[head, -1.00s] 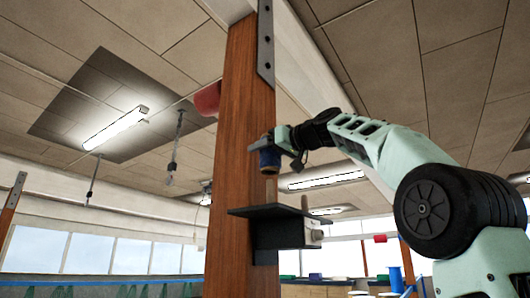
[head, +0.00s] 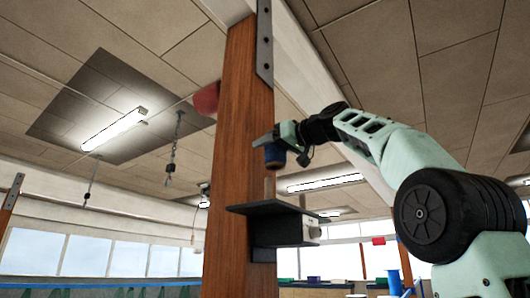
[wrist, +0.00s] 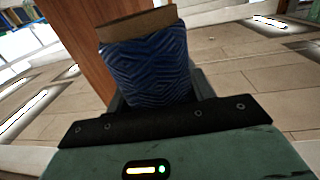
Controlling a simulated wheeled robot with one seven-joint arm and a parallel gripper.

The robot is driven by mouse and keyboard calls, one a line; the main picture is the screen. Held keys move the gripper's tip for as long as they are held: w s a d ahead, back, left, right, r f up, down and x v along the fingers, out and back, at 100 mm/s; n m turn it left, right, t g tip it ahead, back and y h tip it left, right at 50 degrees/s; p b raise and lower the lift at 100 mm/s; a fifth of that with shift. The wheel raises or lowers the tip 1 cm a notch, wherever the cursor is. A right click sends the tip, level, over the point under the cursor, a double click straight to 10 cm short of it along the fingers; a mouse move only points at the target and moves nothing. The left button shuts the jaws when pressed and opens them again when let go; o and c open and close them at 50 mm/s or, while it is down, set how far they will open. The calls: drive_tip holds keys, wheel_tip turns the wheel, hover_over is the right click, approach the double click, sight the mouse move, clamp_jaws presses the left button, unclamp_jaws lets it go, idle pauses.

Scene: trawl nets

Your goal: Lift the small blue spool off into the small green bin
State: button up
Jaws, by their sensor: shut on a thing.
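The small blue spool (head: 274,155) is in my gripper (head: 275,140), just above a short upright peg (head: 269,187) on a dark bracket shelf (head: 265,208). The shelf is fixed to a wooden post (head: 236,150). In the wrist view, the spool (wrist: 148,68) shows blue patterned winding and a brown end, held between the dark jaws. My gripper is shut on it. A small green object sits low in the distance (head: 283,281); I cannot tell if it is the green bin.
The wooden post stands right beside my gripper. A red cylinder (head: 207,99) sticks out of its left side. A grey box (head: 311,230) is at the shelf's right end. A large blue spool (head: 395,282) stands low at the right.

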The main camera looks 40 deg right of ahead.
drive_tip(key=b+v, duration=0.3)
drive_tip(key=v, duration=0.6)
drive_tip(key=shift+s+b, duration=0.35)
drive_tip(key=shift+d, duration=0.1)
idle(0.3)
